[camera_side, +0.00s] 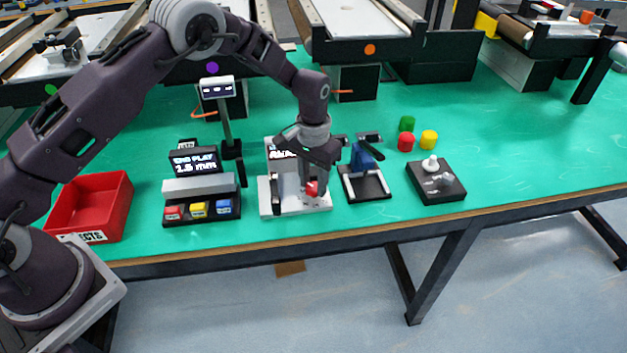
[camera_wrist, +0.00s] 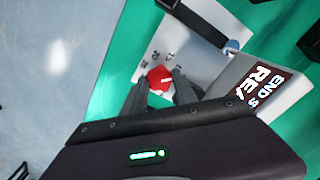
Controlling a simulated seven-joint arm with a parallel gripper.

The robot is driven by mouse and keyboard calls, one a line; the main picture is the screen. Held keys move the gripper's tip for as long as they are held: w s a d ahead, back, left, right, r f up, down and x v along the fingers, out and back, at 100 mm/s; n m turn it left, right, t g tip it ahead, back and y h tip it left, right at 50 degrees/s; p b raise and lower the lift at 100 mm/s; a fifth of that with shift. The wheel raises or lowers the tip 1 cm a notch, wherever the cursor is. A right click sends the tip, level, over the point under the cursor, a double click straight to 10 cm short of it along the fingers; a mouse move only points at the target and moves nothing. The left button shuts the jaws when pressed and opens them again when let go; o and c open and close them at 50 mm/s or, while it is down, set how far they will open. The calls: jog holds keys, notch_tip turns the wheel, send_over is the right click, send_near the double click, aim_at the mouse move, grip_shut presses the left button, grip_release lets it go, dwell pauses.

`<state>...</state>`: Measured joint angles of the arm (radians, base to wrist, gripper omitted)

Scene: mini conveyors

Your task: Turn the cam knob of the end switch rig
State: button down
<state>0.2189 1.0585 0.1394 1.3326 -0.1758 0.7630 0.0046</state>
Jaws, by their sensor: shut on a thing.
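The end switch rig has a white base plate (camera_side: 295,207) near the front edge of the green table, with a sign (camera_side: 281,153) at its back; its lettering is partly hidden by my gripper. In the wrist view the sign (camera_wrist: 264,85) reads "END S" and "REA", the rest cut off. The red cam knob (camera_wrist: 159,79) has a pale line on top and stands on the plate (camera_wrist: 205,62). It also shows in the side view (camera_side: 312,188). My gripper (camera_wrist: 159,92) points down at the knob, its two fingers closed on either side of it.
Left of the rig stands a gauge with colored blocks (camera_side: 200,209), then a red bin (camera_side: 125,200). A black stand with a blue part (camera_side: 365,158) is close on the right. A black box with a white knob (camera_side: 436,182) and red, green and yellow pieces (camera_side: 406,142) lie further right.

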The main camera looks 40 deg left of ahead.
aim_at(313, 186)
dwell(0.3)
jog(key=c, duration=1.3)
grip_release()
jog(key=shift+o, duration=0.2)
jog(key=shift+r, duration=0.15)
notch_tip(313, 186, up, 7)
jog(key=shift+f, duration=0.1)
